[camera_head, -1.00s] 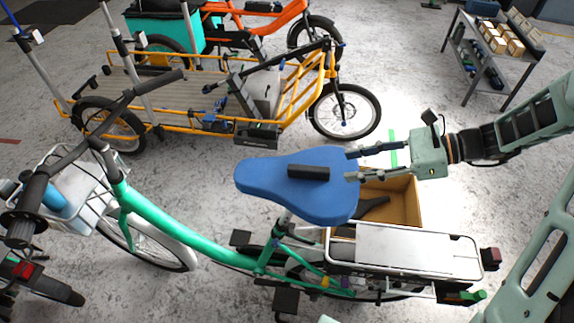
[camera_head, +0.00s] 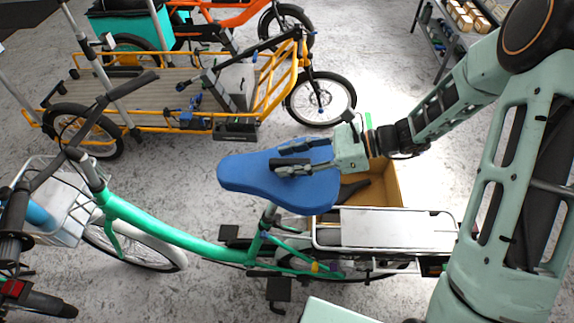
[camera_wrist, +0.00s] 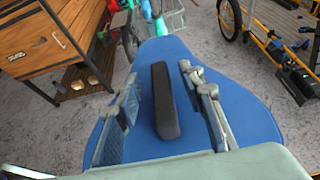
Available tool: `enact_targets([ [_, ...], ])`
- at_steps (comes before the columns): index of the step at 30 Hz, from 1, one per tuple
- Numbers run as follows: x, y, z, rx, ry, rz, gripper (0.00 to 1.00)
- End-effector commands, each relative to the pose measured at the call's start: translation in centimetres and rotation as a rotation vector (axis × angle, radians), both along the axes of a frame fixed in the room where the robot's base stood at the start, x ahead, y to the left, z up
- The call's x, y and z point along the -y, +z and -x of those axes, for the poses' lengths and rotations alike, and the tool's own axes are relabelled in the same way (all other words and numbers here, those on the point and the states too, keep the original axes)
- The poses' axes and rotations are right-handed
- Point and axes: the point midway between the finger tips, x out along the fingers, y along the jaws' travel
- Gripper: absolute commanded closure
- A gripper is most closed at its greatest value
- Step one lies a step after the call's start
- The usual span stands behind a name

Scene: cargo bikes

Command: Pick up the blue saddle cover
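The blue saddle cover (camera_head: 248,178) sits over the saddle of the green bike (camera_head: 160,232). A dark grey block-shaped grip (camera_head: 291,165) stands up from its top. In the head view my gripper (camera_head: 283,160) is over the cover, its fingers on either side of the dark grip. In the wrist view the blue cover (camera_wrist: 239,112) fills the middle, and the dark grip (camera_wrist: 164,100) stands between my two open fingers (camera_wrist: 160,98). A gap shows on both sides of the grip.
A silver rear rack (camera_head: 395,228) lies right of the saddle, with an open cardboard box (camera_head: 386,183) behind it. A yellow cargo bike (camera_head: 180,108) stands at the back. A wooden cabinet (camera_wrist: 40,45) shows in the wrist view.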

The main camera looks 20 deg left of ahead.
Motion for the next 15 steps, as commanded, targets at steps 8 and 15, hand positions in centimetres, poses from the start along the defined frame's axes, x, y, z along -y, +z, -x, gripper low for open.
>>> enact_targets([
  [8, -0.66, -0.34, 0.22, 0.000, 0.000, 0.001, 0.64],
  [15, -0.63, -0.33, 0.20, 0.001, 0.000, 0.001, 0.85],
])
